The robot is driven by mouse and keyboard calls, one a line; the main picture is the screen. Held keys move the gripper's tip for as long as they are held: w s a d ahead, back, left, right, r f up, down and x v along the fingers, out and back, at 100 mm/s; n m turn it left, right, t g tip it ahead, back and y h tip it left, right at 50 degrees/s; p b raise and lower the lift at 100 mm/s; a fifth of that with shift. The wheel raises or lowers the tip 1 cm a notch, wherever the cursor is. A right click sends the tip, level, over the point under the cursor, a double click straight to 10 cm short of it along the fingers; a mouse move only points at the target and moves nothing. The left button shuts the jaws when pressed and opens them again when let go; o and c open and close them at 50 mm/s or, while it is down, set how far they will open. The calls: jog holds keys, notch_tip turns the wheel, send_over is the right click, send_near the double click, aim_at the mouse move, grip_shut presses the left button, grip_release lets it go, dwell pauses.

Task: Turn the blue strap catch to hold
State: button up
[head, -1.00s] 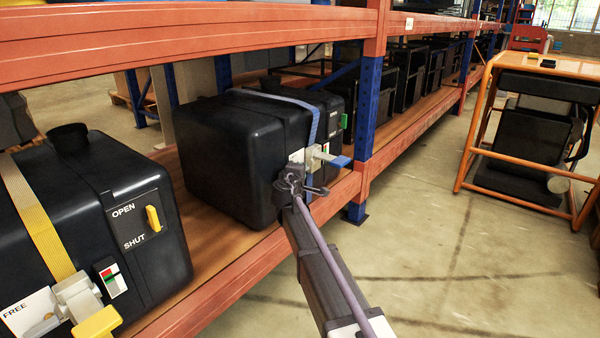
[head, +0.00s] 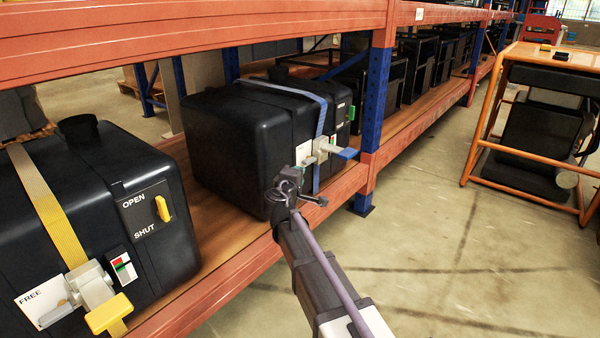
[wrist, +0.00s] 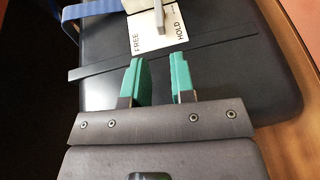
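The blue strap catch (head: 325,149) is on the front of the middle black box (head: 240,140), with its blue handle (head: 347,153) sticking out to the right. A blue strap (head: 322,115) runs over the box to it. In the wrist view, a white plate (wrist: 150,38) reads FREE and HOLD, with a grey catch part (wrist: 158,14) at its upper edge; the rest of the catch is out of frame. My gripper (wrist: 157,72) is open and empty, its teal fingers apart and short of the plate. In the head view, my gripper (head: 290,184) is left of and below the catch.
A nearer black box (head: 80,200) at left has a yellow strap, a yellow catch (head: 108,313) and a yellow OPEN/SHUT knob (head: 162,208). A blue rack post (head: 374,120) stands right of the middle box. An orange-framed cart (head: 480,130) is at right. The floor between is clear.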

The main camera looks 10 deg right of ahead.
aim_at(306, 160)
jog(key=shift+c, duration=0.2)
